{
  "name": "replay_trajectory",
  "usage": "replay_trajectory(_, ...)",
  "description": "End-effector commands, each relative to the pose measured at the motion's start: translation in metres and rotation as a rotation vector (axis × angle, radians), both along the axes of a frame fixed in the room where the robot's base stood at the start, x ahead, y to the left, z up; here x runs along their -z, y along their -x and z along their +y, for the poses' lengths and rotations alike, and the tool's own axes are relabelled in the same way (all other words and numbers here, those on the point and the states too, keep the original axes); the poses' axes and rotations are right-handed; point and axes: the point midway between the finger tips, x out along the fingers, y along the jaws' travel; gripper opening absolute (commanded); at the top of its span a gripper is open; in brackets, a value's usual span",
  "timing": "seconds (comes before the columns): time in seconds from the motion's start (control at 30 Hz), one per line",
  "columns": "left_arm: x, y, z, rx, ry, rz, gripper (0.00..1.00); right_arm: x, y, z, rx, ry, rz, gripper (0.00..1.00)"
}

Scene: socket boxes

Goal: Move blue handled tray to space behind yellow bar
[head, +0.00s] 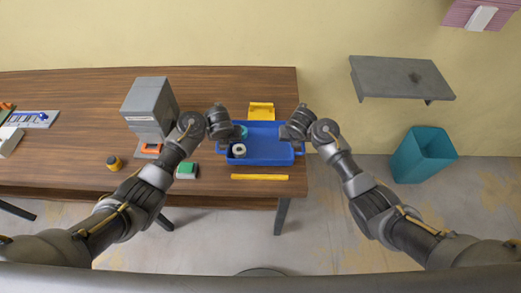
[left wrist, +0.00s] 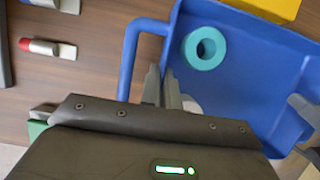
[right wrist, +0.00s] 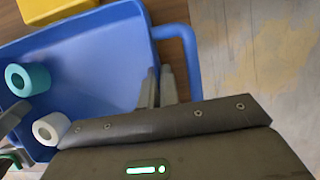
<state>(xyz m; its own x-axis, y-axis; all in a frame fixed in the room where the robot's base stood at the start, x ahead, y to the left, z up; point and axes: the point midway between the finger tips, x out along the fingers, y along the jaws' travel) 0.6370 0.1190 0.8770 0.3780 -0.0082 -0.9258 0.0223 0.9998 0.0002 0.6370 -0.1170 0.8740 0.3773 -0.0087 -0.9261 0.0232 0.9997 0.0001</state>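The blue handled tray (head: 270,157) is on the wooden table, on the wall side of the yellow bar (head: 260,177), which lies along the table's front edge. The tray holds a teal roll (left wrist: 205,48) and a white roll (right wrist: 50,128). My left gripper (left wrist: 162,88) has its fingers close together on the tray's left wall, inside the left handle (left wrist: 130,62). My right gripper (right wrist: 159,86) is likewise on the right wall, inside the right handle (right wrist: 187,50). Both seem closed on the wall; their tips are partly hidden. I cannot tell whether the tray touches the table.
A yellow bin (head: 261,111) stands right behind the tray. A grey box (head: 150,107), an orange item (head: 151,148), a green block (head: 187,170) and a yellow-black item (head: 113,163) are to the left. The table's right edge is close to the tray. A teal bin (head: 422,155) stands beyond it.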

Motion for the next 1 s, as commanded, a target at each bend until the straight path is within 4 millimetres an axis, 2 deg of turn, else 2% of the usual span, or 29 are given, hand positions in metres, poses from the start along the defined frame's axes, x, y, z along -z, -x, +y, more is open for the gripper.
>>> replay_trajectory(0.03,0.008,0.0,0.001,-0.001,-0.001,0.0,0.0,0.008,0.0,0.0,0.0,0.0,0.0,0.0)
replay_trajectory(0.27,0.027,-0.002,0.001,-0.001,-0.001,0.003,0.0,0.026,-0.002,-0.001,0.0,0.001,0.002,0.0)
replay_trajectory(0.3,0.022,-0.002,0.001,-0.001,-0.001,0.003,0.09,0.022,-0.002,-0.001,0.0,0.001,0.003,0.09)
replay_trajectory(0.43,0.021,-0.001,0.0,-0.001,-0.001,0.004,0.25,0.022,-0.001,-0.001,0.0,0.001,0.004,0.25)
replay_trajectory(0.83,0.021,-0.001,0.0,0.0,0.001,0.004,0.25,0.021,-0.001,0.0,0.0,0.001,0.004,0.25)
replay_trajectory(1.0,0.013,-0.001,0.0,0.0,0.001,0.003,0.25,0.013,-0.001,0.0,0.0,0.001,0.003,0.25)
